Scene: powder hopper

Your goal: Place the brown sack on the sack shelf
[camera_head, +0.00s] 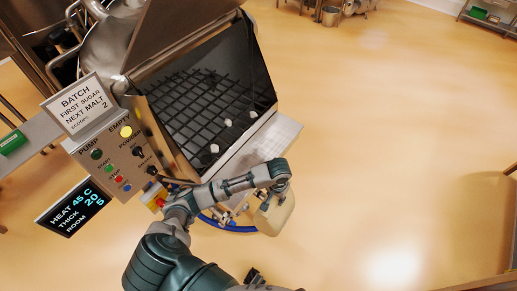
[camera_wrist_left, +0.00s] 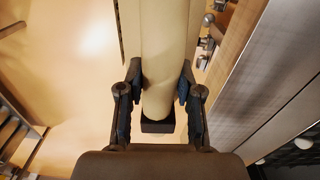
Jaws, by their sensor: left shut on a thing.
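My left gripper (camera_head: 274,187) is at the end of the arm, beside the front right corner of the hopper. It is shut on a pale beige object (camera_head: 274,214), which hangs below the gripper over the floor. In the left wrist view the fingers (camera_wrist_left: 157,100) close on both sides of a smooth, rounded beige part (camera_wrist_left: 160,60) with a dark block (camera_wrist_left: 158,126) behind its end. I cannot tell a brown sack or a sack shelf for certain in either view. My right gripper is not clearly seen.
The hopper's dark grid (camera_head: 195,110) with a few white lumps lies left of the gripper. A control panel (camera_head: 125,160) and a display (camera_head: 73,207) stand further left. Brown edges (camera_head: 510,178) show at the far right. The floor between is open.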

